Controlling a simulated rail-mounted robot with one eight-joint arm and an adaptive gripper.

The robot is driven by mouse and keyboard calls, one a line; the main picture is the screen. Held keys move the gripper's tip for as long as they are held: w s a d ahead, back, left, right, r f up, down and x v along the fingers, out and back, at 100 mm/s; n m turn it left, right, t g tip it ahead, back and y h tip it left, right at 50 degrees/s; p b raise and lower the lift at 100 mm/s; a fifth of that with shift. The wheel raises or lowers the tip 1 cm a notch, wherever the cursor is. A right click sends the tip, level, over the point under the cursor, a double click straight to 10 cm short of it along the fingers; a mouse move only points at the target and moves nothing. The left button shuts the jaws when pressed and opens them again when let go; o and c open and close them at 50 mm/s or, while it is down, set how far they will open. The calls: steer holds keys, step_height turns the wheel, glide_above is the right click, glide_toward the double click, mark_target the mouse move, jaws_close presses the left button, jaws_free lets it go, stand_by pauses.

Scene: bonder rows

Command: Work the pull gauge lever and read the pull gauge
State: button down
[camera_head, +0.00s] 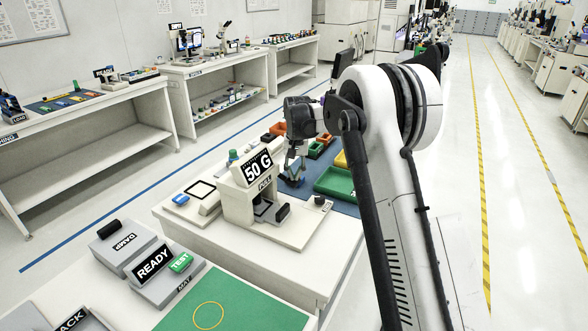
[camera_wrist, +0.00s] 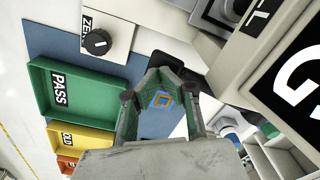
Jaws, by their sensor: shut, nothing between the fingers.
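The pull gauge (camera_head: 238,205) is a pale unit on a white bench, with a black display reading "50 G" (camera_head: 257,168) and a PULL label below it. A short black handle (camera_head: 283,212), possibly the lever, sits low at its front right. My gripper (camera_head: 292,178) is shut and empty, just right of and behind the display, apart from the handle as far as I can tell. In the wrist view, my gripper (camera_wrist: 165,78) points past the gauge's display (camera_wrist: 295,75), which is cut off at the right. The handle is not clearly visible there.
A ZERO knob (camera_wrist: 97,41) stands on the gauge base. A green PASS tray (camera_wrist: 85,95) and a yellow tray (camera_wrist: 82,140) lie beside it on a blue mat. In front is a READY box (camera_head: 155,262) with a green TEST button (camera_head: 180,261).

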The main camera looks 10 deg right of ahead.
steer(key=shift+r, duration=0.1)
steer(key=shift+r+p, duration=0.8)
steer(key=shift+r, duration=1.3)
step_height(320, 180, up, 5)
steer(key=shift+s+d+f+p, duration=0.1)
steer(key=shift+d+p, duration=0.05)
steer(key=shift+p, duration=0.8)
step_height(320, 180, up, 12)
steer(key=shift+s+d, duration=0.15)
